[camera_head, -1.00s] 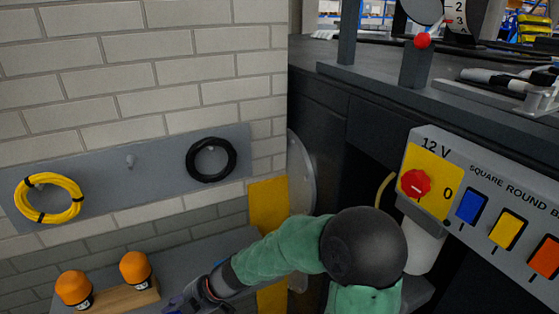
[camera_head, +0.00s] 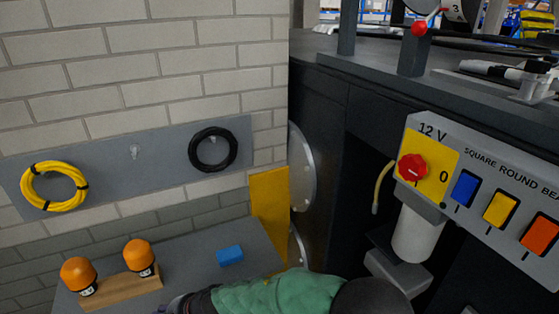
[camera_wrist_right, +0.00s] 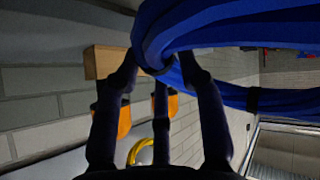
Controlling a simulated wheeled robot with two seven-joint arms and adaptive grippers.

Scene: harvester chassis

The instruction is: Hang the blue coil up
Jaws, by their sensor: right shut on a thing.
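The blue coil (camera_wrist_right: 225,25) fills the top of the right wrist view, with a dark band around its strands. My right gripper (camera_wrist_right: 160,70) is shut on it, with dark fingers at its near edge. In the head view my right arm reaches in along the bottom edge; its gripper is mostly cut off and the blue coil is out of sight. An empty hook (camera_head: 134,151) sits on the grey wall board (camera_head: 108,168) between the hung yellow coil (camera_head: 54,187) and the hung black coil (camera_head: 213,149). My left gripper is not in view.
Below the board, a grey shelf (camera_head: 195,257) holds a wooden block with two orange-capped items (camera_head: 139,255) and a small blue block (camera_head: 229,255). A yellow panel (camera_head: 270,210) and the dark chassis with a switch panel (camera_head: 480,190) stand to the right.

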